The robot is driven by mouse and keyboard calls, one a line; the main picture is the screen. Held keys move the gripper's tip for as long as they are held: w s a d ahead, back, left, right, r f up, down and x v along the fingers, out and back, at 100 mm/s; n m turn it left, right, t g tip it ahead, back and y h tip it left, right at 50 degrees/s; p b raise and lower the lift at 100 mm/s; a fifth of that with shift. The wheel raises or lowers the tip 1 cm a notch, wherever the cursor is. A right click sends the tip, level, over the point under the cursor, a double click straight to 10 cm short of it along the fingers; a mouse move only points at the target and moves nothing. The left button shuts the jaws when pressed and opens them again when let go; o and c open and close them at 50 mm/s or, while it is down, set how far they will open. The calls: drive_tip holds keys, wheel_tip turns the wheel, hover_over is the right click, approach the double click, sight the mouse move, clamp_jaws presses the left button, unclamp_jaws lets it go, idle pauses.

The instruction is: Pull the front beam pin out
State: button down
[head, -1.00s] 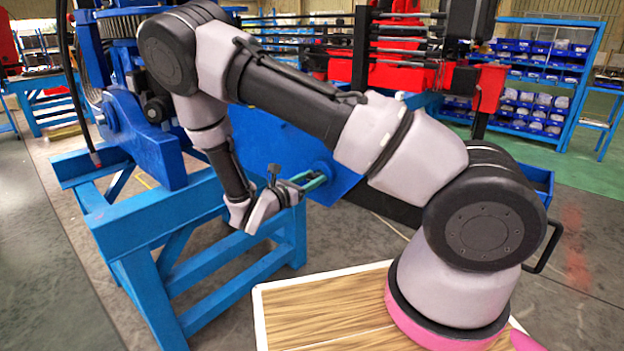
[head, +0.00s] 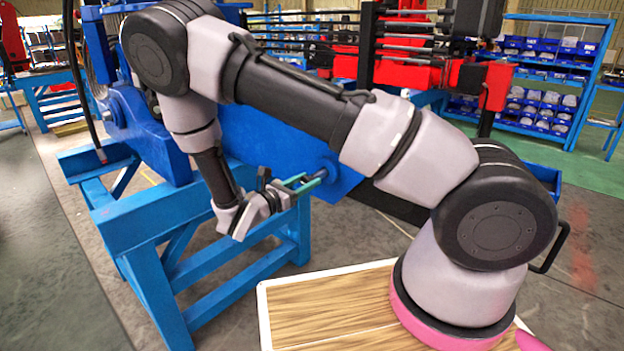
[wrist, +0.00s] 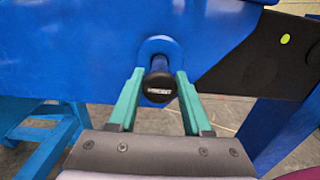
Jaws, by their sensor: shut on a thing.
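The front beam pin (wrist: 158,86) has a round black head with a pale label. The shaft's inner end is hidden in the beam. My gripper (wrist: 156,88) has a green finger on each side of the pin and is shut on it. In the head view my gripper (head: 316,180) is just in front of the boss on the beam (head: 260,148), with the pin's dark shaft (head: 324,173) partly visible.
A blue stand (head: 165,235) with legs and crossbars is below and left of my gripper. A black plate (wrist: 275,55) is beside the beam at the right of the wrist view. Open floor (head: 40,260) lies at the left. Blue shelves (head: 545,90) stand far behind.

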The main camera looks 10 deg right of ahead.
drive_tip(key=shift+a, duration=0.15)
drive_tip(key=shift+c, duration=1.8)
unclamp_jaws()
drive_tip(key=shift+s, duration=0.1)
drive_tip(key=shift+a, duration=0.1)
drive_tip(key=v, duration=1)
drive_tip(key=shift+s+a, duration=0.25)
